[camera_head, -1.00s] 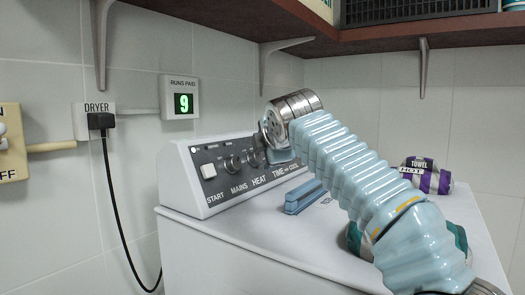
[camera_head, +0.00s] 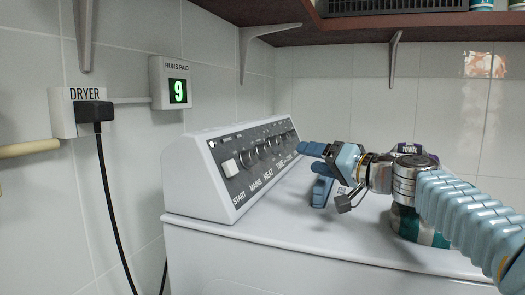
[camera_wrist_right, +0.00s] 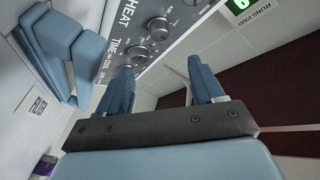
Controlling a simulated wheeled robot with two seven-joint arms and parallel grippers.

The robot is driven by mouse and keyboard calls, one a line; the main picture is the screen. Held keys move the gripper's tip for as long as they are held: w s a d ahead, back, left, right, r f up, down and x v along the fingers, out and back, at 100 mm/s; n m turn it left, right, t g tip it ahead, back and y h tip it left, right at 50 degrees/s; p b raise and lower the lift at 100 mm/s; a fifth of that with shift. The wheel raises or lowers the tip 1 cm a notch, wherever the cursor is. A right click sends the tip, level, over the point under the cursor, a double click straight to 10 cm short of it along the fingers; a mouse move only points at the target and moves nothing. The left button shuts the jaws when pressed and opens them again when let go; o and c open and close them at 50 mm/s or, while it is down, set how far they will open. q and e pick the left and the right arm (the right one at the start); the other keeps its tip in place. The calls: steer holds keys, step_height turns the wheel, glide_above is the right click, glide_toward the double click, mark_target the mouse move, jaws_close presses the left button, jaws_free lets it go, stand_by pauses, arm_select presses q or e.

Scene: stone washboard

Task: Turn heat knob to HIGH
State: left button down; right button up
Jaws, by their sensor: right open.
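The heat knob (camera_head: 260,152) is a round grey knob on the dryer's slanted dark control panel, above the HEAT label. It also shows in the right wrist view (camera_wrist_right: 159,27), beyond the fingertips. I cannot read its setting. My right gripper (camera_head: 318,158) is open and empty, to the right of the panel and above the dryer top, its fingers towards the panel. In the right wrist view my right gripper (camera_wrist_right: 163,82) has its two blue fingers apart, with the TIME knob (camera_wrist_right: 137,54) nearer to them than the heat knob. My left gripper is not in view.
A blue object (camera_head: 321,191) lies on the white dryer top (camera_head: 285,215) under my right gripper. A shelf (camera_head: 430,30) hangs above.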

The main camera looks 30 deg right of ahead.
mark_target(268, 149)
steer(key=p+x, duration=0.3)
steer(key=x, duration=0.9)
steer(key=shift+w+p, duration=0.25)
steer(key=shift+p, duration=0.1)
steer(key=shift+w+a, duration=0.15)
steer(key=shift+w, duration=0.35)
steer(key=c, duration=1.1)
steer(key=shift+o, duration=0.2)
